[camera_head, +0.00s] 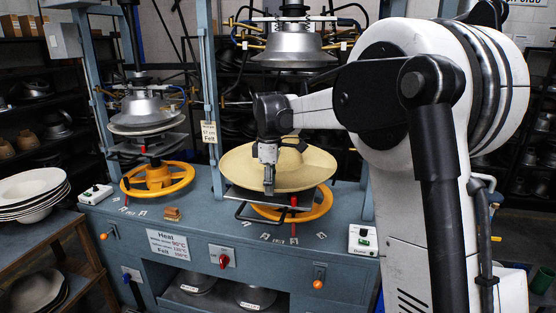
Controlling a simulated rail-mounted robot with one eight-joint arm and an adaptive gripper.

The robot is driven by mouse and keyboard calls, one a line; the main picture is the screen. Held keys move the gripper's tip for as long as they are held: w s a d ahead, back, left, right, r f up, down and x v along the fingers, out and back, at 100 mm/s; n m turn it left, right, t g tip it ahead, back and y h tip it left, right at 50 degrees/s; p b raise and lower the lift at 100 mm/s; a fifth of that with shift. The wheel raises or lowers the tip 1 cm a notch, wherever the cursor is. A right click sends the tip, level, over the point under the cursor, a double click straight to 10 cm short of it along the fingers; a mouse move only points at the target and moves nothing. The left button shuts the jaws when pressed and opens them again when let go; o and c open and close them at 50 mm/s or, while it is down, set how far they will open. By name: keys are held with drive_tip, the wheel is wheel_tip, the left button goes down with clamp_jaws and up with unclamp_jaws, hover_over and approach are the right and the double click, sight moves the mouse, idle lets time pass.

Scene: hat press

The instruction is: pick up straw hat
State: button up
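The straw hat (305,170) is a wide, shallow tan disc on the right-hand press station, below the raised metal press head (293,45). My gripper (268,185) points down at the near left part of the hat and overlaps it in the picture. I cannot tell whether its fingers are open or shut, or whether they touch the hat's rim. My wrist and forearm hide part of the hat's far edge.
An orange handwheel (318,204) and dark bars sit under the hat. The left press station (145,110) has its own orange handwheel (157,180). White stacked hats (30,188) lie on a side table at left. A control box (362,240) stands at the bench's right.

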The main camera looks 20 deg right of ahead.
clamp_jaws()
